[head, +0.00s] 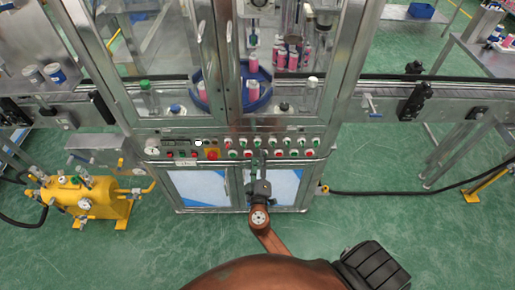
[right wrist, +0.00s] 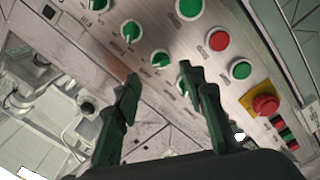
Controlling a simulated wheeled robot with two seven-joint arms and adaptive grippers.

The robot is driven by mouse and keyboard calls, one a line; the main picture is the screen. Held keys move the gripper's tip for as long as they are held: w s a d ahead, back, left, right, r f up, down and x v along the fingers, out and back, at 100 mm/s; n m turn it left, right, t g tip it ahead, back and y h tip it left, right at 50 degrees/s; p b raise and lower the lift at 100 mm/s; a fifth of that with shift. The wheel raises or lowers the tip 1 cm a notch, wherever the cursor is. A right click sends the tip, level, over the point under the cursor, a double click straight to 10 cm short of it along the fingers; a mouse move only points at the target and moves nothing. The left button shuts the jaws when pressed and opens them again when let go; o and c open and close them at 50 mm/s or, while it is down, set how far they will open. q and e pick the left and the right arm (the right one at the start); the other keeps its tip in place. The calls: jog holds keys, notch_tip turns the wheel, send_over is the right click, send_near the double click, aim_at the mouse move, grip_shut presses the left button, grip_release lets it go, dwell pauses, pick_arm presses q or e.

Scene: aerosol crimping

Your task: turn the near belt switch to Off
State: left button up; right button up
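The control panel (head: 225,150) runs across the front of the crimping machine. In the right wrist view it shows a row of green rotary switches, among them an upper one (right wrist: 131,32) and a lower one (right wrist: 161,59). I cannot read their labels, so I cannot tell which is the near belt switch. My right gripper (right wrist: 159,77) is open, its fingertips on either side of the lower green switch in the picture; contact cannot be told. In the head view the right gripper (head: 260,166) is just in front of the panel's lower edge. My left gripper is out of view.
A red emergency stop (right wrist: 265,104) on a yellow plate and red (right wrist: 218,40) and green (right wrist: 241,70) push buttons lie close to the right finger. Glass doors (head: 175,60) rise above the panel. A yellow pump unit (head: 85,197) stands at the left.

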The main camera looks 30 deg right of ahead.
aim_at(257, 147)
jog(key=x, duration=0.6)
jog(key=shift+w+p, duration=0.2)
jog(key=shift+p, duration=0.1)
jog(key=shift+d+f, duration=0.1)
jog(key=shift+c, duration=0.5)
grip_shut()
